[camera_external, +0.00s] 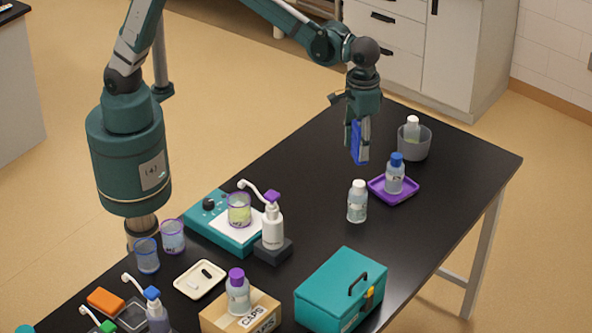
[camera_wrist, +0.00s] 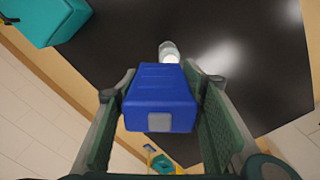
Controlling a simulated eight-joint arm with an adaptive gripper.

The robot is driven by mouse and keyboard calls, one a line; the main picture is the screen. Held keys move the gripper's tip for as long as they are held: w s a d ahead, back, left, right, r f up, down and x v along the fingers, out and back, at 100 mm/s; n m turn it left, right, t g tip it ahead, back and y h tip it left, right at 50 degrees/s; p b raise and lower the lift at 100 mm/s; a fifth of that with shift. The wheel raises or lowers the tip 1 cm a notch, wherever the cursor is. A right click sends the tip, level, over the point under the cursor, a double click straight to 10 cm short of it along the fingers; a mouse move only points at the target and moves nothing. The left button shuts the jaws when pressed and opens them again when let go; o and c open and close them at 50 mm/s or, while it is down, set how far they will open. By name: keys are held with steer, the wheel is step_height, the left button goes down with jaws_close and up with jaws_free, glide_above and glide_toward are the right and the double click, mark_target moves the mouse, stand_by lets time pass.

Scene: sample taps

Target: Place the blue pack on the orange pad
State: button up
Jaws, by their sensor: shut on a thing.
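The blue pack (camera_external: 358,144) is held between the fingers of my gripper (camera_external: 359,150), which is shut on it, above the far part of the black table. In the wrist view the blue pack (camera_wrist: 160,98) fills the space between the two green fingers of my gripper (camera_wrist: 160,110), with a grey square on its near face. A small orange pad (camera_external: 105,300) lies at the table's near left, far from my gripper. It is not seen in the wrist view.
A white-capped bottle (camera_external: 357,202) and a purple tray (camera_external: 404,196) with a blue-capped bottle stand below and right of my gripper. A grey pot (camera_external: 414,150), teal toolbox (camera_external: 340,288), teal scale (camera_external: 213,222), cardboard box (camera_external: 240,312) and pump bottles crowd the table. Its back left is clear.

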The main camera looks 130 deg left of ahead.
steer(key=s+d+m, duration=0.2)
steer(key=s+d, duration=0.1)
steer(key=d, duration=1.2)
steer(key=s+d+m, duration=0.2)
steer(key=s+d, duration=0.1)
steer(key=d, duration=1.2)
steer(key=s+d+m, duration=0.2)
steer(key=d, duration=1.3)
steer(key=s+d+m+p, duration=0.2)
steer(key=s+d+m, duration=0.3)
steer(key=s+d, duration=2.15)
step_height(320, 180, down, 11)
steer(key=w+d, duration=0.1)
steer(key=shift+w+d, duration=0.15)
steer(key=shift+d, duration=0.2)
steer(key=shift+f, duration=0.2)
steer(key=shift+f, duration=2.85)
